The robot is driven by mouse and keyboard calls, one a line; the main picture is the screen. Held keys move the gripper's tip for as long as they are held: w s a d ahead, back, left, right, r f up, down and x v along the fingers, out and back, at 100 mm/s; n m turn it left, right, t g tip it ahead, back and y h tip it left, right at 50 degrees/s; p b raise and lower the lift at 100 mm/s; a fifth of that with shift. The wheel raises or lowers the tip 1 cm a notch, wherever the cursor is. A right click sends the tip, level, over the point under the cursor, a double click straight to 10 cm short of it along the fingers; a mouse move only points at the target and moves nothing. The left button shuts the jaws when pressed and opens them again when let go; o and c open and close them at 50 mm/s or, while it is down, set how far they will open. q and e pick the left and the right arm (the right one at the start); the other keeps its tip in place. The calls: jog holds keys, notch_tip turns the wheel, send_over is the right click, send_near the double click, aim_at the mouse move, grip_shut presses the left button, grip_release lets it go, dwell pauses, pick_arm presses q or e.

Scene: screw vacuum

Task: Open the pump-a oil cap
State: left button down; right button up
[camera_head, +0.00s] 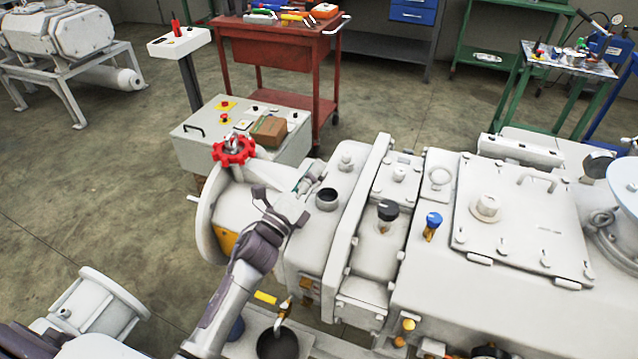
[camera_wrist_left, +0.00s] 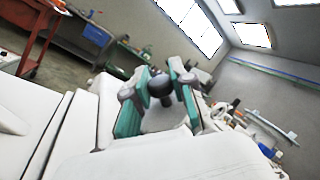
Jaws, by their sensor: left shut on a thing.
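My left gripper (camera_head: 306,184) is over the near end of the large white pump (camera_head: 468,255), just left of an upright port (camera_head: 327,198) with a dark, open-looking top. In the left wrist view, the gripper's teal fingers (camera_wrist_left: 160,98) are shut on a dark round cap (camera_wrist_left: 160,86). The head view mostly hides this cap behind the wrist. The cap appears apart from the port. Another black cap (camera_head: 388,210) and a blue cap (camera_head: 433,220) stand on the pump to the right. My right gripper is not in view.
A red handwheel (camera_head: 233,150) stands close to the left of the gripper. A control box (camera_head: 242,130) and a red tool cart (camera_head: 281,75) are behind it. A second white pump (camera_head: 66,38) is at back left.

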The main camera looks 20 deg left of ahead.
pick_arm(q)
jog(key=n, duration=0.1)
jog(key=a+n+y+b, duration=0.1)
jog(key=n, duration=0.1)
jog(key=n+t+y+b, duration=0.1)
jog(key=n, duration=0.1)
jog(key=shift+a+f, duration=0.25)
jog(key=shift+f, duration=0.05)
jog(key=shift+a+f+n+t+y+b, duration=0.15)
jog(key=shift+a+n+y+b, duration=0.15)
jog(key=shift+n+y, duration=0.6)
jog(key=shift+a+f+n+t+y+b, duration=0.1)
jog(key=shift+a+n+t+y+b, duration=0.3)
jog(key=shift+n, duration=0.9)
jog(key=shift+g, duration=0.35)
jog(key=c, duration=1)
grip_release()
jog(key=v, duration=1.2)
jog(key=shift+d, duration=0.15)
